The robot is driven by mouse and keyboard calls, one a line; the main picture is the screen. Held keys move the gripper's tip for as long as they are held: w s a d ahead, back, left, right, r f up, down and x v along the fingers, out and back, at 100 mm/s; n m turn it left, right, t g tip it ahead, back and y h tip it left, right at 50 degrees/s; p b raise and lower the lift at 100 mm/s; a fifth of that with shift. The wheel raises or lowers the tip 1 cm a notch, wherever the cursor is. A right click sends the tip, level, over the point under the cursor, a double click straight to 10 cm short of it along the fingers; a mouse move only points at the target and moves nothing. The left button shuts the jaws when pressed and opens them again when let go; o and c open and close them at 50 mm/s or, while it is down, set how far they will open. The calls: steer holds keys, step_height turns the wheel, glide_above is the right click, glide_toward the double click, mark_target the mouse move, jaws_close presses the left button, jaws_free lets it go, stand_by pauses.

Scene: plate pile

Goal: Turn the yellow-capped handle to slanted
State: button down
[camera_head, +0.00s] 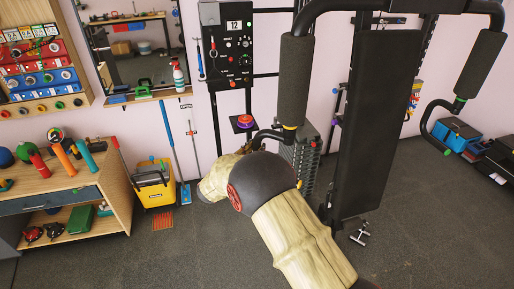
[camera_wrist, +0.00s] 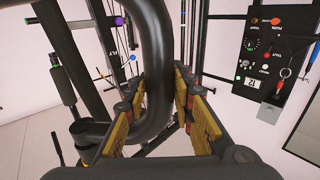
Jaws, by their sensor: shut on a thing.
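The exercise machine's left black handle has a foam grip (camera_head: 293,80) with a yellow band (camera_head: 290,127) at its lower end. Below it, a black tube (camera_head: 266,134) bends left towards my gripper (camera_head: 246,146). My wrist and arm hide most of the gripper in the head view. In the wrist view, the curved black tube (camera_wrist: 152,50) passes between the yellow-padded fingers of my gripper (camera_wrist: 157,80), which is shut on it. The tube's end cap cannot be made out.
A black control panel (camera_head: 233,48) is on the wall behind. The tall black backrest (camera_head: 372,110) and a weight stack (camera_head: 302,160) stand right of the gripper. A wooden workbench (camera_head: 112,185) and yellow bucket (camera_head: 153,187) are at left. The floor between is mostly clear.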

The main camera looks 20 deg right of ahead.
steer(key=c, duration=1.5)
jaws_free()
steer(key=shift+a, duration=0.1)
steer(key=v, duration=1.2)
